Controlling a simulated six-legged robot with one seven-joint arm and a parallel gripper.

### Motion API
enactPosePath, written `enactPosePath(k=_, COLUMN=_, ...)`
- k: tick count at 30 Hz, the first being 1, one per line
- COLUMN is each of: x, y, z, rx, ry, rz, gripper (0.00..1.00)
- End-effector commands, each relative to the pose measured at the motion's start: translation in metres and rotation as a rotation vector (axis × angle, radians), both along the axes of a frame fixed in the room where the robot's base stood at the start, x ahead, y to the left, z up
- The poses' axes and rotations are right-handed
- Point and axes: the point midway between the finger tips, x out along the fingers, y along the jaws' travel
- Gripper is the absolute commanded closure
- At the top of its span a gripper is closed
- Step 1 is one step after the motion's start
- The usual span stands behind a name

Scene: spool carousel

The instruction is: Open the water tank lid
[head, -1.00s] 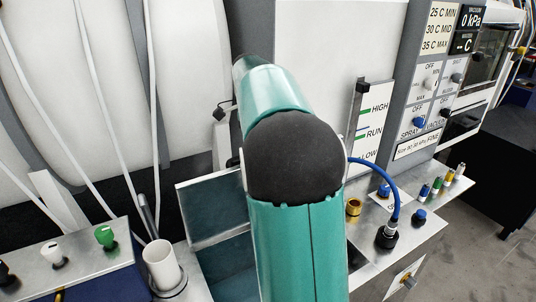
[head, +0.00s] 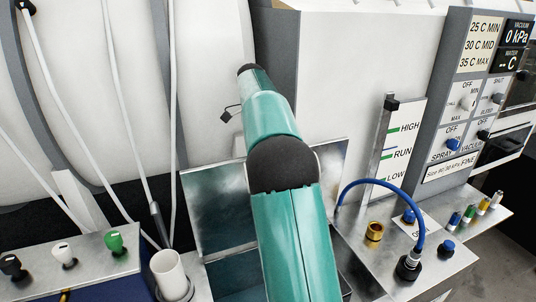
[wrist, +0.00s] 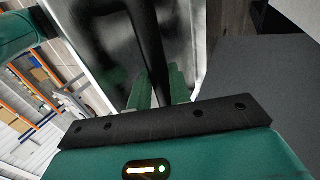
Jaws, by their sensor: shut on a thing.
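The water tank lid (head: 215,207) is a shiny metal panel standing steeply raised behind my arm in the head view. Part of the tank's dark inside (head: 232,277) shows below it. In the wrist view, the lid's reflective face (wrist: 105,45) fills the upper middle, with a dark bar handle (wrist: 150,40) in front of it. My gripper (wrist: 160,90) has its green fingers closed around this bar. In the head view my arm covers the middle of the lid, and the gripper and handle are hidden.
A level gauge marked HIGH, RUN and LOW (head: 402,150) stands right of the tank. A blue hose (head: 385,184) loops to a black fitting beside a brass fitting (head: 374,231). A white cup (head: 168,271) and coloured knobs (head: 114,242) are at left.

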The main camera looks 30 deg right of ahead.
Motion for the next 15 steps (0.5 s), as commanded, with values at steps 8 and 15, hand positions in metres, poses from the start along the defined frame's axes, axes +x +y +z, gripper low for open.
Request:
enactPosePath(k=8, x=0.0012, y=-0.0001, z=0.0018, rx=-0.002, ry=-0.004, rz=0.002, gripper=1.00)
enactPosePath(k=15, x=0.0009, y=-0.0017, z=0.0017, rx=-0.002, ry=-0.003, rz=0.000, gripper=0.59)
